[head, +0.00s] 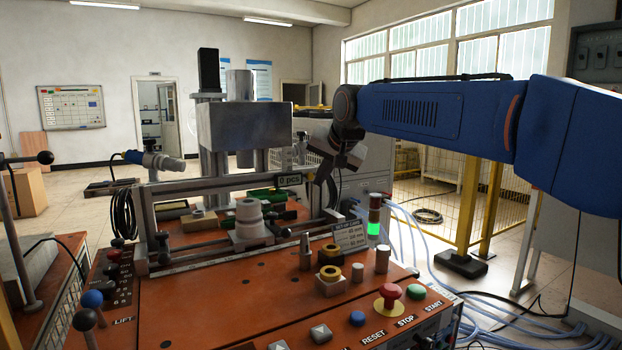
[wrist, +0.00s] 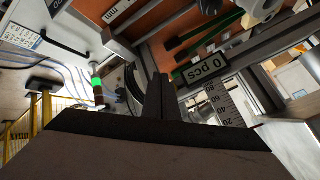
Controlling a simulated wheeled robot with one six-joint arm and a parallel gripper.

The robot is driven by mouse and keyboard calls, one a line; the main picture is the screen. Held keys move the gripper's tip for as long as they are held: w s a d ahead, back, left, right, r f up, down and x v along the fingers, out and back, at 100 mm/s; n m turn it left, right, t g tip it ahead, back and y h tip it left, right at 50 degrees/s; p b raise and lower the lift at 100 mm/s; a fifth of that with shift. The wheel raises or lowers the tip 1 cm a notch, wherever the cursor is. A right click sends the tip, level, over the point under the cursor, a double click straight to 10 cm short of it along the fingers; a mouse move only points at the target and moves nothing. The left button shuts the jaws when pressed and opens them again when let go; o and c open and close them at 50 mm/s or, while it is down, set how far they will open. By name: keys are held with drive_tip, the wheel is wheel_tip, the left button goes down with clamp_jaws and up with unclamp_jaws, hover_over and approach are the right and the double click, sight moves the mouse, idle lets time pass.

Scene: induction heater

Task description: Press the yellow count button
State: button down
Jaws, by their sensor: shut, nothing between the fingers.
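I cannot make out a yellow count button in either view. The count display reading "0 pcs" (head: 290,180) is on the front rail of the machine, and it also shows in the wrist view (wrist: 207,68). My gripper (head: 322,181) is to the right of this display in the head view, tilted downward and partly dark against the machine. In the wrist view my gripper (wrist: 158,98) shows its two dark fingers together, empty, with the display up and to the right of their tips.
The red emergency stop on a yellow base (head: 390,294), green START button (head: 416,291) and blue RESET button (head: 357,318) are on the orange panel. A green-lit signal light (head: 374,228) stands right of the machine. Brass-topped parts (head: 330,272) stand on the orange top.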

drive_tip(key=s+d, duration=0.2)
drive_tip(key=s, duration=0.1)
drive_tip(key=shift+s+d, duration=0.1)
drive_tip(key=shift+s, duration=0.05)
idle(0.7)
